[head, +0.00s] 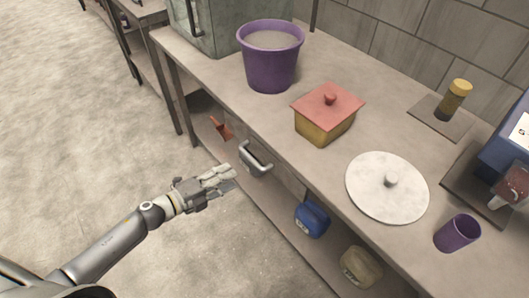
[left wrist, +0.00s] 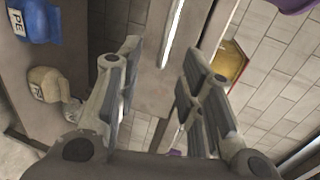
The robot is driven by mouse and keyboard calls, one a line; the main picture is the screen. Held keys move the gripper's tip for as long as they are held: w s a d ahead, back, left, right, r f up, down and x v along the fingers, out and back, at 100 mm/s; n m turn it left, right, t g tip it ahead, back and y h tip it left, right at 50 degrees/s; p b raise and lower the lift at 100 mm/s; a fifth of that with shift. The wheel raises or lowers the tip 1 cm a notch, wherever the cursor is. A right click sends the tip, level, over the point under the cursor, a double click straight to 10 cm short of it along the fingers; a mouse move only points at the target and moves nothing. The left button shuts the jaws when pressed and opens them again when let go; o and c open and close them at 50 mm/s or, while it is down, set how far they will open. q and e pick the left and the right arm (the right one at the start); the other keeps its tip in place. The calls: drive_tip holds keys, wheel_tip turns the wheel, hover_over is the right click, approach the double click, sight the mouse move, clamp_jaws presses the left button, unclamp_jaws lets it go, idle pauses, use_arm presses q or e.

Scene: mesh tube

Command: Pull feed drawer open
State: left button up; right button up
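The feed drawer (head: 250,172) sits under the worktop and shows only in part. Its grey bar handle (head: 257,158) stands out from its front below the table edge. My left gripper (head: 228,179) is just left of and below the handle, apart from it in the head view. In the left wrist view the left gripper's fingers (left wrist: 160,85) are spread with a gap between them and nothing held. A bright narrow strip (left wrist: 174,32) shows beyond the gap; I cannot tell whether it is the handle. The right gripper is in neither view.
On the worktop (head: 215,85) stand a purple bucket (head: 270,68), a red-lidded yellow pot (head: 324,122), a white round lid (head: 375,192) and a purple cup (head: 457,234). A blue jug (head: 312,219) and a beige jug (head: 360,267) stand on the lower shelf. The floor at left is clear.

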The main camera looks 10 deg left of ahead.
sight(254, 164)
use_arm(q)
drive_tip(key=shift+m, duration=0.3)
drive_tip(key=w+d, duration=0.3)
drive_tip(key=shift+w+d+r, duration=0.1)
drive_tip(key=shift+w+d, duration=0.05)
drive_tip(key=shift+d, duration=0.15)
drive_tip(key=x, duration=0.5)
drive_tip(key=shift+p, duration=0.3)
drive_tip(key=shift+w+d+f, duration=0.2)
drive_tip(key=shift+w+d, duration=0.15)
drive_tip(key=shift+w, duration=0.15)
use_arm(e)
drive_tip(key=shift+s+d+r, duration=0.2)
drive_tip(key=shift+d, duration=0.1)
use_arm(q)
clamp_jaws()
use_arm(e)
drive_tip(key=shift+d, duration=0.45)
